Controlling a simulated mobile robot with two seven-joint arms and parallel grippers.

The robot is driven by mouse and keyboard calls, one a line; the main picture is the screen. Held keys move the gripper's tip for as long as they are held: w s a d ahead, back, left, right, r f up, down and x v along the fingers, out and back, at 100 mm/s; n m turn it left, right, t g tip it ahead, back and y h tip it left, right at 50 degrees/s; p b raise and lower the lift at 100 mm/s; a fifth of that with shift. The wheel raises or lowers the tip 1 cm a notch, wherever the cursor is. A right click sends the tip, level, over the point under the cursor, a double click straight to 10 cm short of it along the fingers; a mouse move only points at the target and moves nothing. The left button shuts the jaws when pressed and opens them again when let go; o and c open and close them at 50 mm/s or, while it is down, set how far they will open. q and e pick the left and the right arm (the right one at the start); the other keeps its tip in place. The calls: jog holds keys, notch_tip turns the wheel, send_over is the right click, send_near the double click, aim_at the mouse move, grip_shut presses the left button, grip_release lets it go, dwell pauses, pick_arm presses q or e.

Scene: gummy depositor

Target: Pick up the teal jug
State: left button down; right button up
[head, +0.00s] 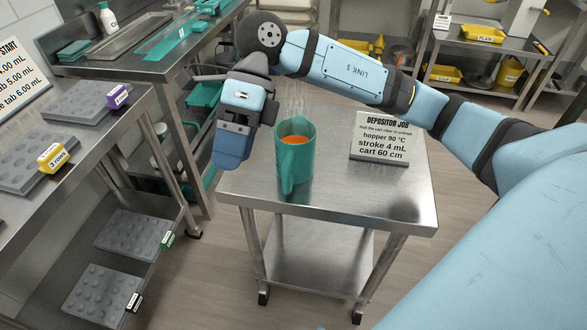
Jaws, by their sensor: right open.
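My right arm reaches in from the right, over the table. My right gripper (233,150) hangs just left of the jug, beyond the table's left edge, with its fingers pointing down. It is open and holds nothing that I can see. The gap between its fingers is partly hidden. My left gripper is not in the picture.
A white sign (385,137) reading "DEPOSITOR JOB" stands on the table, right of the jug. At left, a steel bench (60,190) holds grey moulds with coloured tags. A counter (150,62) with a tray is behind. Shelves (480,50) stand at the back right. The table's front is clear.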

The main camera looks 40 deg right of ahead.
aim_at(288, 159)
jog(key=w+d+m+t+h+b, duration=0.2)
jog(key=w+d+t+h+b, duration=0.15)
jog(key=d+h, duration=0.6)
jog(key=f+b, duration=0.1)
jog(key=f, duration=0.1)
jog(key=d+f+y+b, duration=0.1)
jog(key=f, duration=0.2)
jog(key=d+f+y+b, duration=0.1)
jog(key=f, duration=0.1)
jog(key=shift+s+d+f+t, duration=0.1)
jog(key=shift+d+f+t, duration=0.05)
jog(key=shift+f+t, duration=0.15)
jog(key=shift+s+f+b, duration=0.15)
jog(key=shift+f+b, duration=1)
jog(key=shift+f, duration=1.95)
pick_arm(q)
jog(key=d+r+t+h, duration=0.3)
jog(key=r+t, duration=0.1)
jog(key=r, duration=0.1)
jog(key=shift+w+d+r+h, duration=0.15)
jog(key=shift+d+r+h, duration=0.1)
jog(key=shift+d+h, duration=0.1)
pick_arm(e)
jog(key=shift+r, duration=0.15)
jog(key=c, duration=1.4)
